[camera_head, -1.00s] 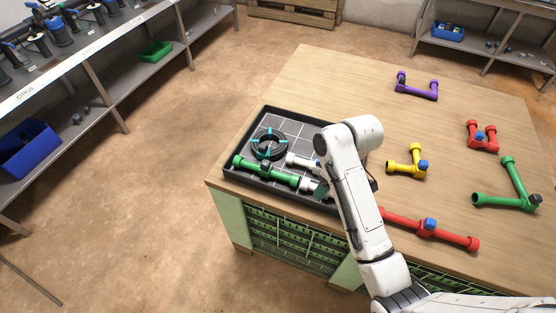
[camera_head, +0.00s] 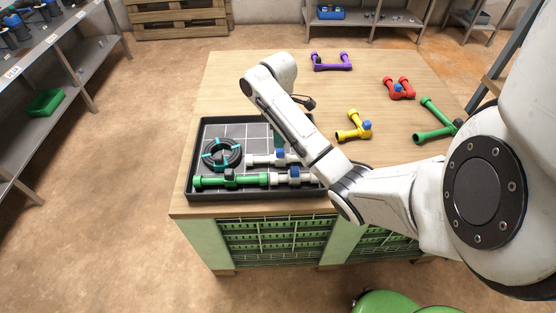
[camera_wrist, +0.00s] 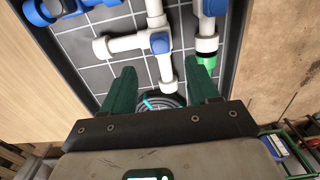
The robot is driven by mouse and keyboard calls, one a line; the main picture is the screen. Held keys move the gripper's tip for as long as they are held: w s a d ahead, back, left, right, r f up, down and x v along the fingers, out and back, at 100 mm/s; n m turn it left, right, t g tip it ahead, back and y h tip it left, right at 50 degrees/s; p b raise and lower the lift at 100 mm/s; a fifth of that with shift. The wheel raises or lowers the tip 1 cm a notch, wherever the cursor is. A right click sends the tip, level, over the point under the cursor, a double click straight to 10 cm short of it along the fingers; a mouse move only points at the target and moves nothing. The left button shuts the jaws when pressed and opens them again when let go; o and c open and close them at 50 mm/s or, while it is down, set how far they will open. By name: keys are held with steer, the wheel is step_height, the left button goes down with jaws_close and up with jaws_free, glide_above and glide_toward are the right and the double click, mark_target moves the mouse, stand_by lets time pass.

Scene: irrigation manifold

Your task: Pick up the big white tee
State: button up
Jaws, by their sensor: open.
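A white tee (camera_wrist: 128,43) with a blue cap lies in the black tray, its branch pointing left in the wrist view. In the head view the white tee (camera_head: 258,160) lies right of the black hose coil. A second white fitting (camera_wrist: 207,27) with a blue part lies parallel to it, in line with a green pipe (camera_head: 212,181). My gripper (camera_wrist: 163,84) is open above the tray. In the wrist view, the tee's near end shows between its green fingers, with nothing held. In the head view my arm hides most of the gripper and the tray's right side.
The black tray (camera_head: 190,165) has raised walls and also holds a black hose coil (camera_head: 222,154). On the wooden table (camera_head: 225,85) behind and right are a purple piece (camera_head: 333,66), a yellow piece (camera_head: 350,133), a red piece (camera_head: 398,92) and a green piece (camera_head: 435,130).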

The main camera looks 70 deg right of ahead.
mark_target(280, 150)
steer(key=shift+s+f, duration=0.2)
steer(key=shift+f, duration=1.5)
steer(key=shift+s+f, duration=0.2)
steer(key=shift+f, duration=1.45)
jaws_close()
steer(key=shift+d, duration=0.1)
